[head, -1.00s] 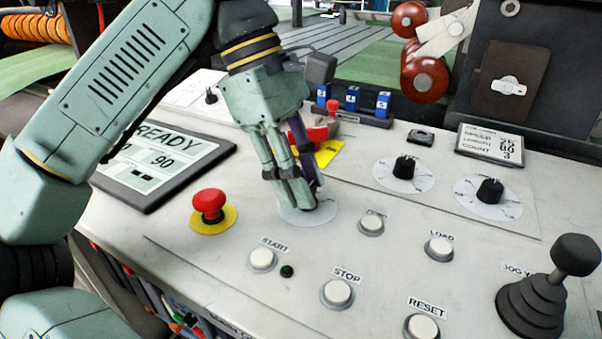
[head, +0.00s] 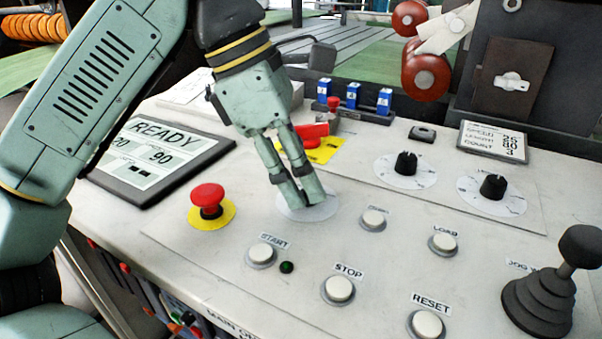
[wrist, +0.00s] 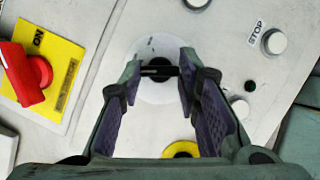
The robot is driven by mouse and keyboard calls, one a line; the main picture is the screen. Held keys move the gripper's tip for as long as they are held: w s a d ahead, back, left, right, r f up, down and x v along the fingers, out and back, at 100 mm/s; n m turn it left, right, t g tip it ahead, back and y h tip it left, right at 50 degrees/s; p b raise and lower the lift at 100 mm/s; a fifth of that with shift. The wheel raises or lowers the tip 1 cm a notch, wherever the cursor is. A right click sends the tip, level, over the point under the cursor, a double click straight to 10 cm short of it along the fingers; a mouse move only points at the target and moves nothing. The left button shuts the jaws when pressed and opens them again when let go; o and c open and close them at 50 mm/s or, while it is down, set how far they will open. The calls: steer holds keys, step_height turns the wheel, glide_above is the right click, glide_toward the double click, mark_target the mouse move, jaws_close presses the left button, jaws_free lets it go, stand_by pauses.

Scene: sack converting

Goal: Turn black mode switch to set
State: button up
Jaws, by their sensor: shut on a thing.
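The black mode switch (wrist: 158,70) sits on a round pale dial plate (wrist: 145,91) in the wrist view. It is a dark knob with a light line along its bar. The fingertips of my gripper (wrist: 159,72) are on both sides of it, shut on it. In the head view my gripper (head: 309,200) points down at the same dial plate (head: 291,210), and the fingers hide the knob. The dial's printed labels are too small to read.
A red emergency button (head: 208,197) stands left of the gripper. A red switch on a yellow plate (head: 322,152) is close behind it. White buttons, START (head: 261,254) and STOP (head: 338,289), lie in front. Two black knobs (head: 406,163) and a joystick (head: 566,270) are at right.

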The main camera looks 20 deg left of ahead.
steer(key=shift+s+n+t+y+b, duration=0.15)
steer(key=shift+n+t+y+b, duration=0.35)
steer(key=shift+n, duration=1.4)
steer(key=o, duration=1.2)
steer(key=shift+c, duration=0.2)
steer(key=shift+r, duration=0.1)
steer(key=v, duration=0.7)
steer(key=shift+s+a, duration=0.1)
steer(key=shift+s, duration=0.15)
